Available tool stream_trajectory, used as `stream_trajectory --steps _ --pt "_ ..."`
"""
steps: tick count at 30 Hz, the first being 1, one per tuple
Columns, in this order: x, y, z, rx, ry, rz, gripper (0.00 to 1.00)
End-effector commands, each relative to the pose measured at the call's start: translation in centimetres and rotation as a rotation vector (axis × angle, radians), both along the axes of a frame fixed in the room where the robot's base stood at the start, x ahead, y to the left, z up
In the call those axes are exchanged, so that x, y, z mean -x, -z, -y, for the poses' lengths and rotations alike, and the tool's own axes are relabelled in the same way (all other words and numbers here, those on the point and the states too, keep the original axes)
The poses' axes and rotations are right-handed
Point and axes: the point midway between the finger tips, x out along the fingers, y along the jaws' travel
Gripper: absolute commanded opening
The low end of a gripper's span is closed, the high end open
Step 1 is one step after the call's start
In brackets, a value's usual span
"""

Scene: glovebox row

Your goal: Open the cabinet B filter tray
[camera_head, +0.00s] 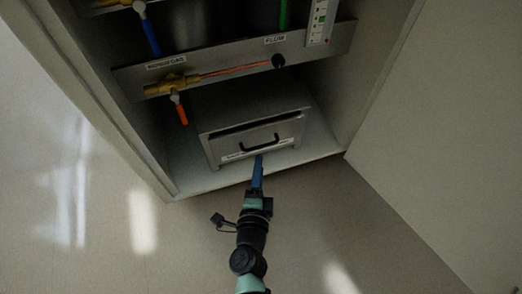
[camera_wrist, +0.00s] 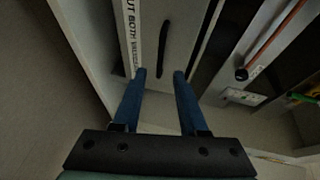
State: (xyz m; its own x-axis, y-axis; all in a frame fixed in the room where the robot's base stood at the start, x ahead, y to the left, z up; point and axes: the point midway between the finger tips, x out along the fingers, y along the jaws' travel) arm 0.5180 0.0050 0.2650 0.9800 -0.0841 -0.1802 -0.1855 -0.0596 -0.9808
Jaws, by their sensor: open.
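The filter tray is a grey metal box front (camera_head: 254,133) at the bottom of the open cabinet, with a black bow handle (camera_head: 260,145) and a white label strip below it. It looks shut. In the wrist view the tray front (camera_wrist: 172,25) appears turned on its side, with the handle (camera_wrist: 177,48) just beyond the fingertips. My gripper (camera_head: 259,158) is in front of the tray's lower edge. In the wrist view its two blue fingers (camera_wrist: 160,73) are apart with nothing between them. The handle lies ahead of the gap, and I see no contact.
Above the tray, a metal panel (camera_head: 225,62) carries a brass valve (camera_head: 171,85) with an orange lever (camera_head: 180,109), a copper pipe and a black knob (camera_head: 278,61). The cabinet's side wall (camera_head: 110,90) stands left and an open door (camera_head: 440,130) right. The floor in front is clear.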

Motion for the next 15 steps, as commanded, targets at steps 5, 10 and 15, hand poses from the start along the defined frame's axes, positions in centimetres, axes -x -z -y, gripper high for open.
stream_trajectory --steps 5,10,15 --pt "-3.4 0.8 0.3 -0.002 0.001 0.002 0.42" --pt "-5.5 1.2 0.5 0.0 0.0 0.001 0.42" --pt "-6.3 1.2 0.5 0.0 -0.001 -0.001 0.42"
